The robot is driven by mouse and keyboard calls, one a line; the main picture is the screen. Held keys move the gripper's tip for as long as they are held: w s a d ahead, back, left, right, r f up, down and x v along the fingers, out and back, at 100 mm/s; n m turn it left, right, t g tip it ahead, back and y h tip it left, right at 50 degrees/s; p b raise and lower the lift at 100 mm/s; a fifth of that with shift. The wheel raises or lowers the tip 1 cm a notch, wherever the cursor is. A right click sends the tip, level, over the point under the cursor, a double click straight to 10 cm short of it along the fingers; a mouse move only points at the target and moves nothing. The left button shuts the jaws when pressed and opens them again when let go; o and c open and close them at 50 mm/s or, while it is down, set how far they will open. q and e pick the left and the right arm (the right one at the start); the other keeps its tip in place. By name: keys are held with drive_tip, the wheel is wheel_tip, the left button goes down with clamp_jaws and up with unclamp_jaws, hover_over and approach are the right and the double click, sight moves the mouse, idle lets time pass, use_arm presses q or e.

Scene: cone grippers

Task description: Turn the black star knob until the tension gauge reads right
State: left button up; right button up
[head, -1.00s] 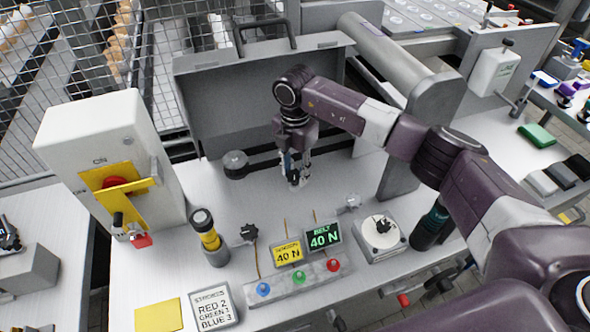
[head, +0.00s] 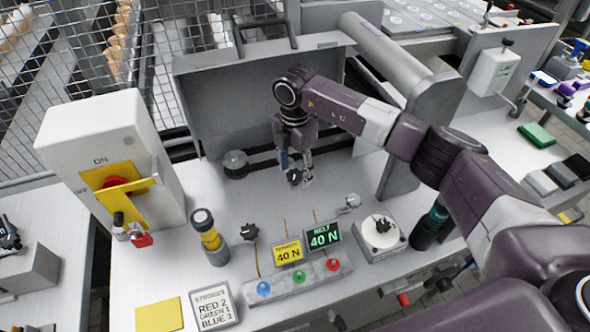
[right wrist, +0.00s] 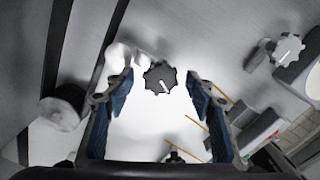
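The black star knob (head: 295,178) sits on the white bench in front of the grey upright panel; in the right wrist view it (right wrist: 160,80) shows a white pointer mark. My right gripper (head: 297,173) is above it, pointing down. In the right wrist view the blue-padded fingers (right wrist: 158,82) stand apart on both sides of the knob, with gaps and no visible contact. The yellow tension display (head: 288,252) reads 40 N and the green belt display (head: 323,236) beside it reads 40 N. My left gripper is out of view.
Another black star knob (head: 249,232) stands left of the displays, and a grey knob (head: 350,202) to their right. A black cylinder (head: 235,164) stands left of my gripper. Also near are a white dial box (head: 370,246), a yellow-black post (head: 210,240) and a button strip (head: 315,274).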

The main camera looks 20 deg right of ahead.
sight(295, 174)
drive_tip(key=shift+r, duration=0.15)
wheel_tip(295, 174, up, 12)
idle(0.5)
idle(0.3)
